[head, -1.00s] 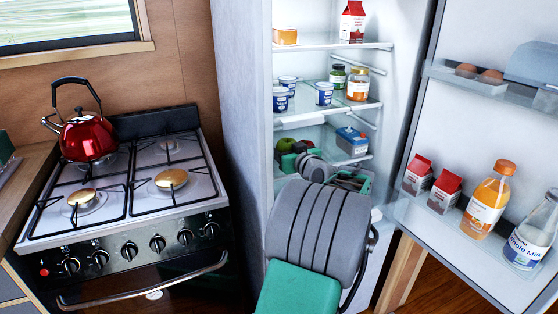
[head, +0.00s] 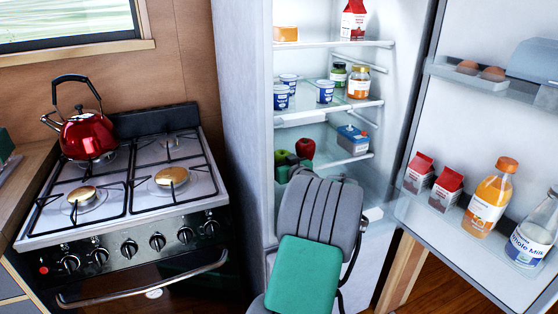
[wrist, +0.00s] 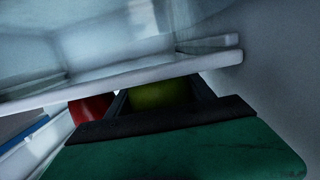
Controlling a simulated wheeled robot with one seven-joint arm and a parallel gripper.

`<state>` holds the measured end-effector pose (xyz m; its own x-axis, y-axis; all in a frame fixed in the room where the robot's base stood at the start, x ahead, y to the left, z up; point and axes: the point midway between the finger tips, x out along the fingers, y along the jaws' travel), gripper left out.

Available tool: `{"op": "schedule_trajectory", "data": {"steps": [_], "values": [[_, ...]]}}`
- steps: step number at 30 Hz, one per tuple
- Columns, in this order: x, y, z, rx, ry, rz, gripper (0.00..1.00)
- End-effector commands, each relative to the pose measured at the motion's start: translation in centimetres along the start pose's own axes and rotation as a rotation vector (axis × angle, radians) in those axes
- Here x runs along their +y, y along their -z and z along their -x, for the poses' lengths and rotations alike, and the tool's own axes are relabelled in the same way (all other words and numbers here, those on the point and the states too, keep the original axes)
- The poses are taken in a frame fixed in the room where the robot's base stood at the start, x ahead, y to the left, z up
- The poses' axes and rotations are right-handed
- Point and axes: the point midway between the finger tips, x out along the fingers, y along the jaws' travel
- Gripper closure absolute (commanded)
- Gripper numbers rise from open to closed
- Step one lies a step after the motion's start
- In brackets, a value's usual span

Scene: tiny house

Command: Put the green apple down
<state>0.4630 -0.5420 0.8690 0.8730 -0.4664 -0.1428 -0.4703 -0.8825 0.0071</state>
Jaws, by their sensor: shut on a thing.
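In the wrist view, the green apple (wrist: 160,94) sits between the dark fingers of my gripper (wrist: 161,90), which is shut on it. In the head view, a green apple (head: 282,157) shows at the left of the fridge's lower shelf area, beside a red apple (head: 305,148). My gripper (head: 291,167) is there too, inside the open fridge, mostly hidden behind my arm. The red apple (wrist: 90,108) is left of the fingers in the wrist view. Whether the green apple touches the shelf cannot be seen.
A shelf edge (wrist: 130,78) runs close above the gripper in the wrist view. A blue-lidded container (head: 352,140) stands right of the apples. Yogurt cups (head: 325,92) and jars fill the shelf above. The open fridge door (head: 415,110) stands at right.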

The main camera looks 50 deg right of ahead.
Motion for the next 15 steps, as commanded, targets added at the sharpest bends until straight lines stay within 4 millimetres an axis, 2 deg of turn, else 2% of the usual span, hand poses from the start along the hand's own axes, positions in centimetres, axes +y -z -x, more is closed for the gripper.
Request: {"op": "schedule_trajectory", "data": {"steps": [4, 12, 15], "values": [[0.0, -0.1, 0.0, 0.000, 0.000, 0.000, 0.30], [0.0, 0.2, 0.0, 0.000, 0.000, 0.000, 0.30], [0.1, 0.1, 1.3, 0.000, -0.002, -0.001, 0.30]]}}
